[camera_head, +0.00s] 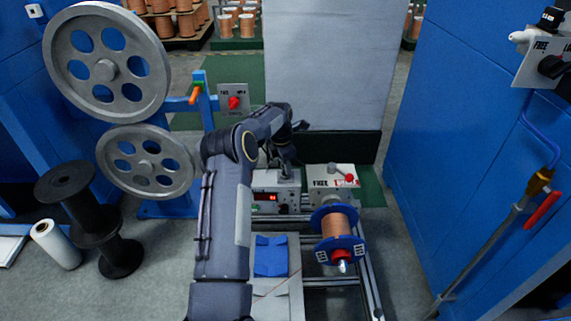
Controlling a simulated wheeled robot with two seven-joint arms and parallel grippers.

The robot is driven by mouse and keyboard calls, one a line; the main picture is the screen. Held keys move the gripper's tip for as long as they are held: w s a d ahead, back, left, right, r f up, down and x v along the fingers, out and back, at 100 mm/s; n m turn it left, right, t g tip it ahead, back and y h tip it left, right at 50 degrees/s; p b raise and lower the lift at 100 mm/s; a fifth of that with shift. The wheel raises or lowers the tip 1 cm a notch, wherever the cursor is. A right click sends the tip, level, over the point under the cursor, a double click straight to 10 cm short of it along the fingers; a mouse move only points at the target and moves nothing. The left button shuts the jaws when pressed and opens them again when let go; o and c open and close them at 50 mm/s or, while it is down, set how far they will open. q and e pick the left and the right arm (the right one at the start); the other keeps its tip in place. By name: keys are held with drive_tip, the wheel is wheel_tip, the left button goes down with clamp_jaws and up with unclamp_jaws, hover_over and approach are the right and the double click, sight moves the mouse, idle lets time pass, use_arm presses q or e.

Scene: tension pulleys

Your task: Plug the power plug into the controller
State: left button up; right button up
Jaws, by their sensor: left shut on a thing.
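The controller (265,196), a light grey box with a red lit display and a dark knob, stands at the middle of the view, beyond the bench. My left gripper (288,168) points down at the top of this box, near its right side. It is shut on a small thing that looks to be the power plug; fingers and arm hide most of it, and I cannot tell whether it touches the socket. My right gripper is not in view.
Right of the controller is a FREE/LOCK box (333,177) with a red-tipped lever. A copper wire spool (338,226) with blue flanges sits before it. Large grey pulleys (107,64) stand left, black reels (90,222) on the floor, and a blue wall (470,170) right.

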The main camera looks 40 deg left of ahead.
use_arm(q)
drive_tip(key=shift+f, duration=0.1)
drive_tip(key=o, duration=1)
drive_tip(key=r+p, duration=0.1)
drive_tip(key=r, duration=0.1)
drive_tip(key=r+p, duration=0.1)
drive_tip(key=r, duration=0.2)
drive_tip(key=r+p, duration=0.1)
drive_tip(key=r, duration=0.1)
drive_tip(key=shift+s+a+r, duration=0.15)
drive_tip(key=shift+s+a, duration=0.05)
drive_tip(key=shift+s, duration=0.15)
drive_tip(key=shift+r, duration=0.2)
